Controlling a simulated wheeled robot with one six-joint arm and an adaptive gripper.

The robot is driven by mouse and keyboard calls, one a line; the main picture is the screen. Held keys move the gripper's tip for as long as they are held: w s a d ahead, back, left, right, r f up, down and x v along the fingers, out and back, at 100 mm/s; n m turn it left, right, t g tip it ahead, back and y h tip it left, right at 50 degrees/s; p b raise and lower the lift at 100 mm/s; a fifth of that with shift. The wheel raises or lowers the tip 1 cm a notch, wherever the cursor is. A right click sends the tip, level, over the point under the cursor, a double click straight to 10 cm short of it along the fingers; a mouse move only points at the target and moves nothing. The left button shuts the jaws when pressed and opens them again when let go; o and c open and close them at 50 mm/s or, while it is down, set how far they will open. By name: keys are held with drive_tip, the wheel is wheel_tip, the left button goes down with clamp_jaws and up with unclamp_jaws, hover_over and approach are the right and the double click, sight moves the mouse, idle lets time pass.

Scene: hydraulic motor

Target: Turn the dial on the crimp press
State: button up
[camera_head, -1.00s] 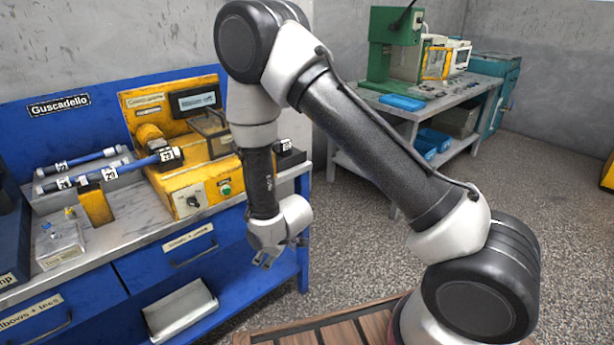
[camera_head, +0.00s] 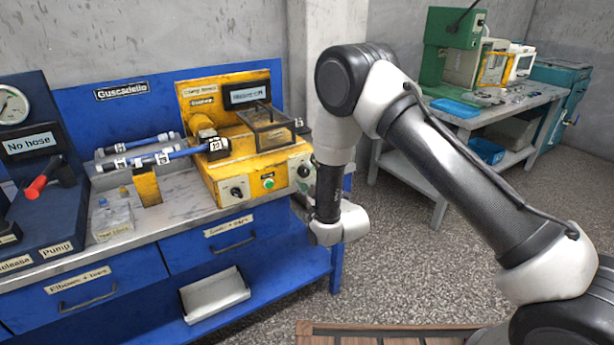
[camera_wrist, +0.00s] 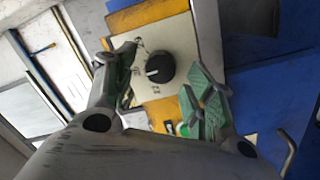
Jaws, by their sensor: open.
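The crimp press is a yellow machine (camera_head: 218,173) on the blue bench. Its front has a left black dial (camera_head: 236,191), a green button (camera_head: 268,183) and a right dial (camera_head: 303,171), the dials on pale plates. In the wrist view one black dial (camera_wrist: 160,68) with a white pointer mark fills the middle, apparently the right one, with printed marks around it. My gripper (camera_wrist: 165,74) is open, its green-padded fingers on either side of the dial in that view. I cannot tell if they touch it.
Blue hoses (camera_head: 150,158) lie on a rack left of the press. A grey tray (camera_head: 215,295) is on the lower shelf. A second workbench (camera_head: 500,125) stands at the back right.

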drive_tip(key=shift+x, duration=0.8)
drive_tip(key=c, duration=1)
drive_tip(key=shift+m, duration=0.4)
drive_tip(key=m, duration=0.5)
drive_tip(key=shift+r+g, duration=0.1)
drive_tip(key=shift+g, duration=0.2)
drive_tip(key=m, duration=0.5)
drive_tip(key=shift+d+g, duration=0.1)
drive_tip(key=shift+g, duration=0.2)
drive_tip(key=shift+m, duration=0.4)
